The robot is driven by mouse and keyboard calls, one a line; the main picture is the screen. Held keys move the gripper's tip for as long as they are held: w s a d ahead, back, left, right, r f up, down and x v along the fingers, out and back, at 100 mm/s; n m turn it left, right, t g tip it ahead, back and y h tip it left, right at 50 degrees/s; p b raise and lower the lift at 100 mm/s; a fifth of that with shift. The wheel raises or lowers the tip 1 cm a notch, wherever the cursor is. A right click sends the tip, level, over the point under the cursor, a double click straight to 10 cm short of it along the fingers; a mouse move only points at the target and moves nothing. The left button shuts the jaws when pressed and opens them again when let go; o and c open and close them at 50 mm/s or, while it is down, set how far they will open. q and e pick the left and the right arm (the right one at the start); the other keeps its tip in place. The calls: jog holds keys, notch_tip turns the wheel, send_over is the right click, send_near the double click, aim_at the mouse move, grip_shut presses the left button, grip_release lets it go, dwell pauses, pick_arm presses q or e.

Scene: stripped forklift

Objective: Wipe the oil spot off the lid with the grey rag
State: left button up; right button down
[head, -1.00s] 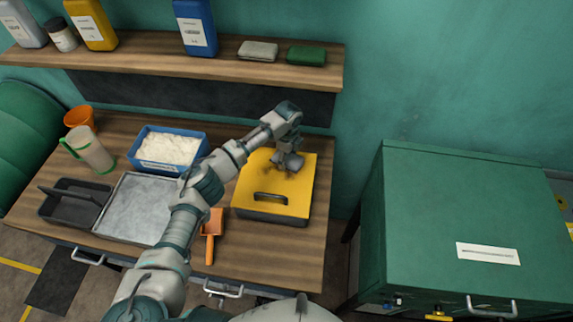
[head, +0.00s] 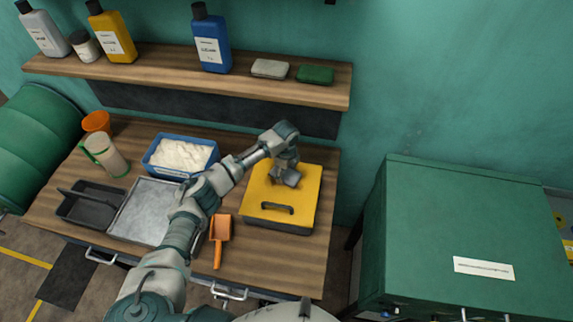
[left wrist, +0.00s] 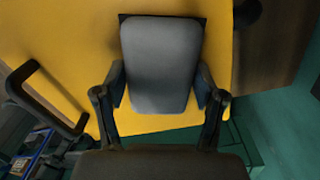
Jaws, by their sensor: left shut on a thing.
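The yellow lid (head: 306,205) with a dark handle (head: 277,208) lies on a grey box on the workbench. My left gripper (head: 286,171) is over the back middle of the lid, shut on the grey rag (head: 291,179). In the left wrist view the rag (left wrist: 160,62) shows as a grey pad between the two dark fingers of my left gripper (left wrist: 160,92), with the yellow lid (left wrist: 75,60) behind it. Whether the rag touches the lid is hard to tell. My right gripper is out of view.
An orange scoop (head: 220,235), metal tray (head: 142,212), blue tub of white material (head: 181,157) and jug (head: 106,155) stand left of the lid. A shelf (head: 200,78) with bottles runs behind. A green cabinet (head: 470,215) stands to the right, beyond a gap.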

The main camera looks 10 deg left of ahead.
aim_at(275, 188)
pick_arm(q)
jog(key=shift+s+p, duration=1.5)
jog(key=shift+p, duration=0.45)
jog(key=shift+s+f, duration=0.1)
jog(key=shift+s, duration=0.25)
jog(key=shift+s+f, duration=0.15)
jog(key=shift+s, duration=0.65)
jog(key=shift+a, duration=1.35)
jog(key=shift+w+a+b, duration=0.2)
jog(key=shift+w+b, duration=1)
jog(key=shift+w, duration=0.55)
jog(key=shift+w+r, duration=0.2)
jog(key=shift+w, duration=0.1)
jog(key=shift+w+d+f+b, duration=0.1)
jog(key=shift+w+d+b, duration=0.05)
jog(key=shift+w+b, duration=0.5)
jog(key=shift+w+d+b, duration=0.1)
jog(key=shift+w+b, duration=0.4)
jog(key=shift+b, duration=0.1)
jog(key=shift+w+r+b, duration=0.2)
jog(key=shift+w+b, duration=0.35)
jog(key=shift+w, duration=0.1)
jog(key=shift+r, duration=0.1)
jog(key=shift+a+r, duration=0.1)
jog(key=shift+r, duration=0.05)
